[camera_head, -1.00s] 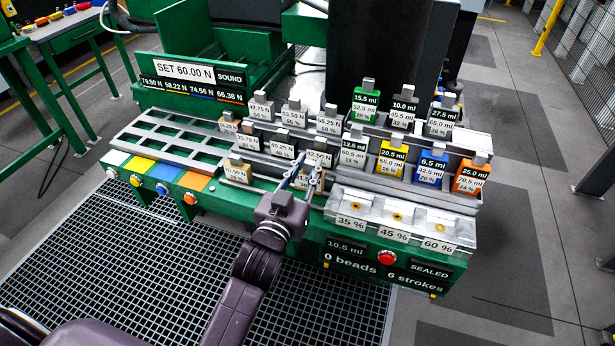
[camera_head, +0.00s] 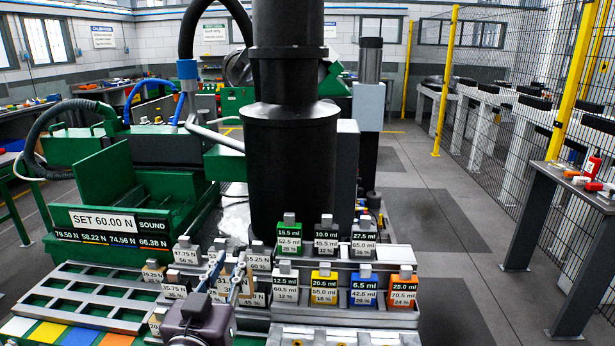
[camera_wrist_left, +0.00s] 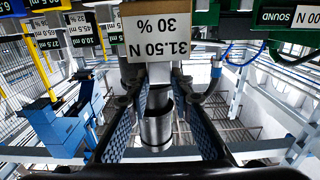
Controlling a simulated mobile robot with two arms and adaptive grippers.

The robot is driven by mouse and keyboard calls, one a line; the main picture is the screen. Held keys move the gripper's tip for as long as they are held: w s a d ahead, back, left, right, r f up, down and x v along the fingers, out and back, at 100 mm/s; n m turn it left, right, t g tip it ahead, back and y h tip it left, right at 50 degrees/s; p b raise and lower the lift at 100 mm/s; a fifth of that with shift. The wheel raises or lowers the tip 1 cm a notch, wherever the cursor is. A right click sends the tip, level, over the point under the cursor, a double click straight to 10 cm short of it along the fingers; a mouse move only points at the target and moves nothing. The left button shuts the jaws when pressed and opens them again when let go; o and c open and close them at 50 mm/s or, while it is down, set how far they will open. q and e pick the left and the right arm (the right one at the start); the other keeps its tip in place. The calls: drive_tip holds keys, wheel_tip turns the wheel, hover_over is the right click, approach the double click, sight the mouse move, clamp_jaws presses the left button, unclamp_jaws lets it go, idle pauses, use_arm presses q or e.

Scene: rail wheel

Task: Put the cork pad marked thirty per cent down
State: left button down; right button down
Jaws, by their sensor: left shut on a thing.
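My left gripper (camera_head: 228,266) stands over the stepped racks in the head view. In the left wrist view it (camera_wrist_left: 156,108) is shut on the grey metal grip of the cork pad marked thirty per cent (camera_wrist_left: 157,36). Its white label reads upside down 31.50 N, 30 %, with thin tan edges beside it. In the head view my gripper hides most of this pad, and whether the pad touches anything below cannot be told. My right gripper is not in view.
A grey slotted rack (camera_head: 82,294) lies left of my gripper. Other labelled pads (camera_head: 174,293) stand around it. Coloured millilitre blocks (camera_head: 324,288) stand in rows to the right. A tall black column (camera_head: 291,165) rises behind. A green panel reading SET 60.00 N (camera_head: 113,226) stands at left.

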use_arm(q)
drive_tip(key=s+a+f, duration=0.1)
drive_tip(key=s+f, duration=0.5)
drive_tip(key=s, duration=0.4)
drive_tip(key=s+f, duration=0.6)
drive_tip(key=s, duration=0.4)
drive_tip(key=shift+a+y, duration=0.3)
drive_tip(key=shift+a, duration=0.05)
